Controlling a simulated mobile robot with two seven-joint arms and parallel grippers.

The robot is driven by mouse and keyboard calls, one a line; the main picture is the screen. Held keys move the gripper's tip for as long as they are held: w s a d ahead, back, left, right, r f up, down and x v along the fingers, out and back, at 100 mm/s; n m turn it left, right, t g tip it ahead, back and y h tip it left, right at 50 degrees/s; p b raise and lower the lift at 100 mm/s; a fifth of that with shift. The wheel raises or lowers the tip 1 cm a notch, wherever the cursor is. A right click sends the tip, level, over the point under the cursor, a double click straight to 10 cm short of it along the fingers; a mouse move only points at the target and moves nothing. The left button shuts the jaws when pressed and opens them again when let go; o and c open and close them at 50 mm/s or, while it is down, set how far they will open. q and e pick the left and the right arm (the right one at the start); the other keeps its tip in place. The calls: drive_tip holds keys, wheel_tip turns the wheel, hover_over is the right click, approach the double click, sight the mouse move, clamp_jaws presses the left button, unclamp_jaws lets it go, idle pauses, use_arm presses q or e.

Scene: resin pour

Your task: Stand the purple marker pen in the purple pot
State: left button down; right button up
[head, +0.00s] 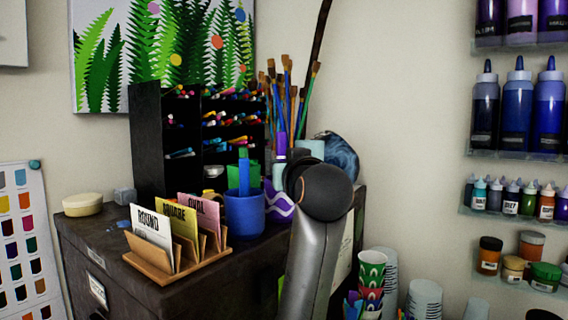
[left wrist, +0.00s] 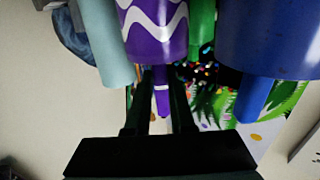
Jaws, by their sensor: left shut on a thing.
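The purple marker pen (head: 281,144) stands upright, its top showing above the purple pot with a white zigzag (head: 279,203). In the left wrist view, which is upside down, the pen (left wrist: 162,104) extends from the rim of the purple pot (left wrist: 155,30). My left gripper (left wrist: 161,74) has its fingers on either side of the pen and is shut on it. The pen's lower end is hidden, so I cannot tell how deep it sits. In the head view my left wrist covers the gripper and part of the pot. My right gripper is not in view.
A blue pot (head: 244,212) with a blue marker (head: 244,172) stands left of the purple pot. A green pot (head: 234,178) is behind it. A pale teal cylinder (left wrist: 105,40) is close on the other side. A wooden card holder (head: 160,275) sits at the cabinet front.

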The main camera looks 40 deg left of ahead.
use_arm(q)
drive_tip(key=shift+f, duration=0.3)
drive_tip(key=c, duration=0.7)
unclamp_jaws()
drive_tip(key=v, duration=1.2)
drive_tip(key=shift+s+d+r+b, duration=0.1)
drive_tip(key=shift+s+d+b, duration=0.1)
drive_tip(key=shift+b, duration=0.15)
